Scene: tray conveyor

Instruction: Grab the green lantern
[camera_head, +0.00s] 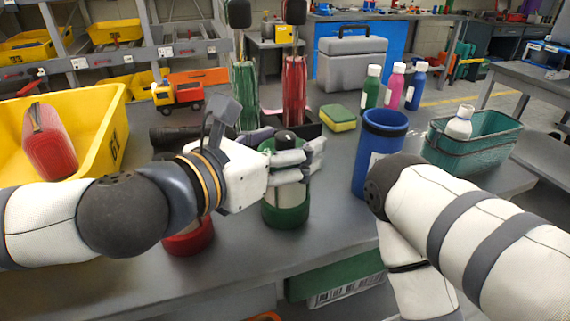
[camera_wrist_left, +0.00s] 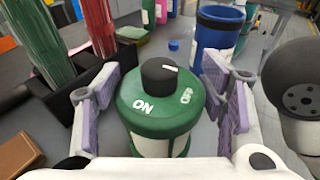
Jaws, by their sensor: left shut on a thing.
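The green lantern (camera_head: 286,214) stands upright on the grey table, its green base showing below my left gripper (camera_head: 290,160). In the left wrist view the lantern's green top (camera_wrist_left: 150,112) shows "ON" and "OFF" lettering and a black knob. The padded fingers of my left gripper (camera_wrist_left: 160,105) lie on either side of the lantern, shut on it. Fingers and hand hide much of the lantern's middle in the head view. My right arm comes in from the right, but its gripper is out of view.
A red lantern base (camera_head: 190,241) stands just left, behind my left arm. A blue container (camera_head: 366,175) stands to the right, with a teal basket (camera_head: 470,158) beyond. Behind are a sponge (camera_head: 338,118), bottles and a grey toolbox (camera_head: 350,68). A yellow bin (camera_head: 108,135) is at left.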

